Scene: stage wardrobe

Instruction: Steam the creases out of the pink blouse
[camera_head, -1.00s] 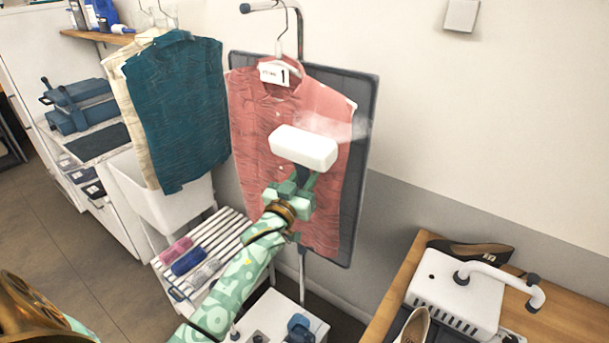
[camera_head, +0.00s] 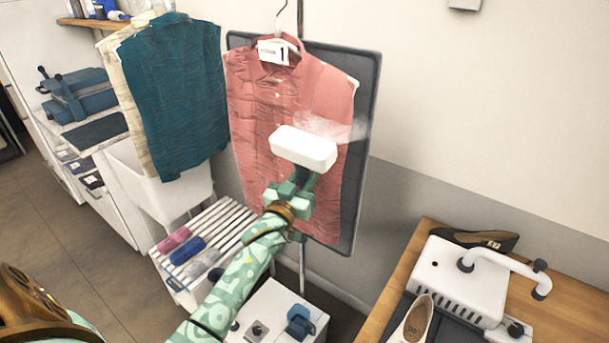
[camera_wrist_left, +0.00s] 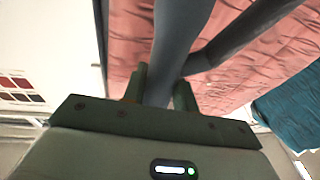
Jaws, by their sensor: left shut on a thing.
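The pink blouse (camera_head: 258,110) hangs on a hanger in front of a dark padded board (camera_head: 367,90), a "1" tag (camera_head: 279,52) at its collar. Its left side shows many fine creases; its upper right looks smoother. My left gripper (camera_head: 291,190) is shut on the steamer's handle (camera_head: 303,176), below the white steamer head (camera_head: 303,148). The head is in front of the blouse's middle right, and white steam (camera_head: 338,128) shows at its right. Whether it touches the cloth I cannot tell. The left wrist view shows the grey handle (camera_wrist_left: 170,60) between the fingers. My right gripper is out of view.
A teal garment (camera_head: 175,95) and a cream one hang at left. A slatted rack (camera_head: 215,228) with rolled cloths stands below. A white unit (camera_head: 285,310) is on the floor. A wooden bench (camera_head: 400,290) with a white machine (camera_head: 452,284) and shoes is at right.

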